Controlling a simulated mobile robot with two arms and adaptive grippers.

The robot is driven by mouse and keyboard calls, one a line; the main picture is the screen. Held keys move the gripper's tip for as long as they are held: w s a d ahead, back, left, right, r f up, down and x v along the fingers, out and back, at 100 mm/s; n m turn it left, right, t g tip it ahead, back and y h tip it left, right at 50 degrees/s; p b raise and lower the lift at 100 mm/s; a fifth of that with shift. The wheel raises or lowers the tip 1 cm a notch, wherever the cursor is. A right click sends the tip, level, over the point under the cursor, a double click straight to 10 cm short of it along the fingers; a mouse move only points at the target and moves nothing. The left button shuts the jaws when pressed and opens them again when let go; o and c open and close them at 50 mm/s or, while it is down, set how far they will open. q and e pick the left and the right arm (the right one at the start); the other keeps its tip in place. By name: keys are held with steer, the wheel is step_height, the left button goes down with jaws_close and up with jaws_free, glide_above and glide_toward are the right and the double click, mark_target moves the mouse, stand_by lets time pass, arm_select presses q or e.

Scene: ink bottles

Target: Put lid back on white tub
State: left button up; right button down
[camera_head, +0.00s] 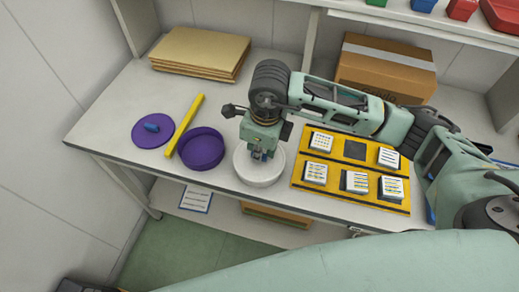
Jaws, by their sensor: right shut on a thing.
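The white tub (259,182) stands near the front edge of the table, right of the purple tub. My right gripper (261,153) points down over it and is shut on a small blue knob, which seems to belong to the white lid (244,164). The lid is at the tub's mouth; I cannot tell whether it is fully seated or slightly above the rim. The gripper hides part of the knob and lid. My left gripper is not in view.
An open purple tub (201,149), a yellow bar (185,124) and a purple lid (154,131) lie left. A yellow tray (347,189) with several white blocks sits close on the right. Cardboard sheets (200,51) and a cardboard box (386,70) stand behind.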

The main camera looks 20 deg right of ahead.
steer(key=shift+b, duration=0.35)
stand_by(0.6)
steer(key=c, duration=1.7)
jaws_free()
steer(key=o, duration=0.5)
steer(key=shift+r+p, duration=1.7)
steer(key=shift+r, duration=1.8)
